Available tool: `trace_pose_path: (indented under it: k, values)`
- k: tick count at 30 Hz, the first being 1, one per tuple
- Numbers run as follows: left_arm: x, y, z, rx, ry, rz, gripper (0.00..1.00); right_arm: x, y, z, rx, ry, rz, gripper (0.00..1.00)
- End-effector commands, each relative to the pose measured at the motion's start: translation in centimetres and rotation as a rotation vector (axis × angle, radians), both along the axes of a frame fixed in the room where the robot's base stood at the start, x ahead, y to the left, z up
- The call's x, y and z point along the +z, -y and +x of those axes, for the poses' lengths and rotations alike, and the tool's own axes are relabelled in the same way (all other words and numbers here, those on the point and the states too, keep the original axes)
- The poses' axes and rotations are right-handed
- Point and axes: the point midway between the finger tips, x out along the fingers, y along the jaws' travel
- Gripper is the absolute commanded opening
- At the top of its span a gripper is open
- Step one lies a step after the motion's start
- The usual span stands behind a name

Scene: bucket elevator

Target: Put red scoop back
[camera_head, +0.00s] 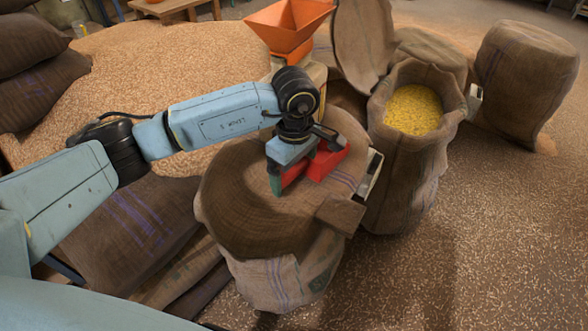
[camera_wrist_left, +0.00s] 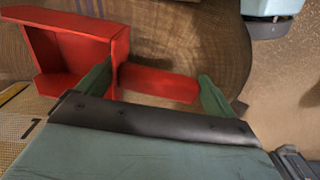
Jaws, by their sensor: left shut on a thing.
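The red scoop (camera_head: 328,163) is at my left gripper (camera_head: 290,178), over the top of a brown burlap sack (camera_head: 235,215) in the head view. In the left wrist view, the scoop's boxy open pan (camera_wrist_left: 75,50) is at the upper left, and its handle (camera_wrist_left: 160,84) lies between the green fingers of my left gripper (camera_wrist_left: 155,90). The gripper is shut on the scoop. I cannot tell whether the scoop touches the sack. My right gripper is not in view.
An open sack of yellow grain (camera_head: 413,110) stands to the right, with a closed sack (camera_head: 525,80) beyond. A large grain heap (camera_head: 170,60) and an orange hopper (camera_head: 288,22) are behind. A wooden block (camera_head: 340,216) is at the near sack's right. Grain-strewn floor is open at the right.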

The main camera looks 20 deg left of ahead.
Motion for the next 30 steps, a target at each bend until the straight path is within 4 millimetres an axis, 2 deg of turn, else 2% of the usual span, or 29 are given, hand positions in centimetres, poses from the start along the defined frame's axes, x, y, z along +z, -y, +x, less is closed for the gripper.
trace_pose_path:
  k: [7, 8, 9, 20, 30]
  values:
    - [-0.2, 0.0, 0.0, 0.0, 0.001, 0.001, 0.61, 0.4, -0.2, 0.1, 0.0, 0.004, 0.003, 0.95]
    - [-0.2, 0.0, 0.0, 0.0, 0.0, 0.001, 0.96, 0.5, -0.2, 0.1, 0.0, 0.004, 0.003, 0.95]
    - [-0.2, 0.0, 0.0, 0.0, 0.0, 0.001, 1.0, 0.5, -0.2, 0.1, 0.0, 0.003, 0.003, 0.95]
    - [0.5, 0.0, 0.0, 0.001, 0.001, 0.0, 1.0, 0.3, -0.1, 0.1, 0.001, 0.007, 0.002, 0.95]
    - [7.8, 0.0, 0.1, 0.001, 0.004, 0.001, 1.0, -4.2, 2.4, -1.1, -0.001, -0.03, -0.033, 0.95]
